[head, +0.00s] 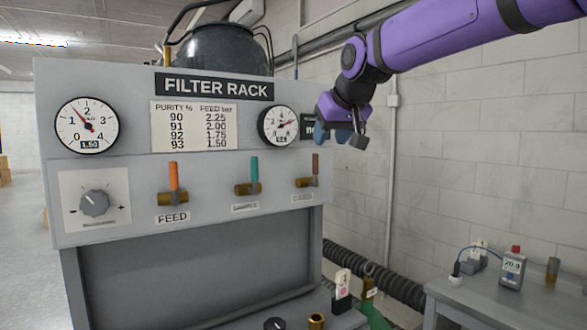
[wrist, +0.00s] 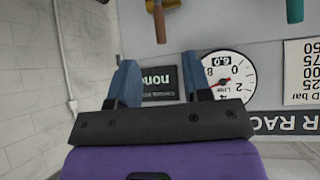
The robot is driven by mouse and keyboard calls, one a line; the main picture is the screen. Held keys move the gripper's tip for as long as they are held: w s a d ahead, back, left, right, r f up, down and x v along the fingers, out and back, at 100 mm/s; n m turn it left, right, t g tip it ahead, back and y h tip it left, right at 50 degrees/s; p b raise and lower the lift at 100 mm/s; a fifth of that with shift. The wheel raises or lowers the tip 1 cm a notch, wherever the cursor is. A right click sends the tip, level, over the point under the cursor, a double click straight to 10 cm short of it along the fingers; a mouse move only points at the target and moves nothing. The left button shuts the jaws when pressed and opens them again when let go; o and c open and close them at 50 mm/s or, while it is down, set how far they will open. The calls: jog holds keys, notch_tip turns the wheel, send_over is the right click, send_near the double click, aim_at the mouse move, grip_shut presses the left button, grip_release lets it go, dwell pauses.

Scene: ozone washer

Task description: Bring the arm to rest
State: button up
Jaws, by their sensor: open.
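My purple arm (head: 450,38) reaches in from the upper right in the head view. My gripper (head: 333,138) hangs in the air at the right end of the filter rack panel (head: 140,172), close to the right gauge (head: 278,126). In the wrist view my gripper (wrist: 158,75) shows two blue fingers spread apart with nothing between them. Behind the gap is a dark label plate (wrist: 160,83), and the gauge (wrist: 228,78) is partly covered by the right finger. I cannot tell how far the fingertips are from the panel.
Feed (head: 174,178), middle (head: 248,177) and right (head: 315,165) levers stick out below the gauges. A knob (head: 95,204) is at the panel's left. A grey table (head: 480,300) with a small meter (head: 512,268) stands lower right. The wall side is open.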

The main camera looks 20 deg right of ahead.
jog(key=s+d+f+g, duration=0.1)
jog(key=s+d+f, duration=0.1)
jog(key=s+f, duration=0.4)
jog(key=s+d+f+m+g, duration=0.1)
jog(key=s+f, duration=0.5)
jog(key=s, duration=0.7)
jog(key=s+d+f+g+h, duration=0.1)
jog(key=s+d+f, duration=0.1)
jog(key=s+f, duration=0.5)
jog(key=s, duration=0.3)
jog(key=shift+d+g, duration=0.4)
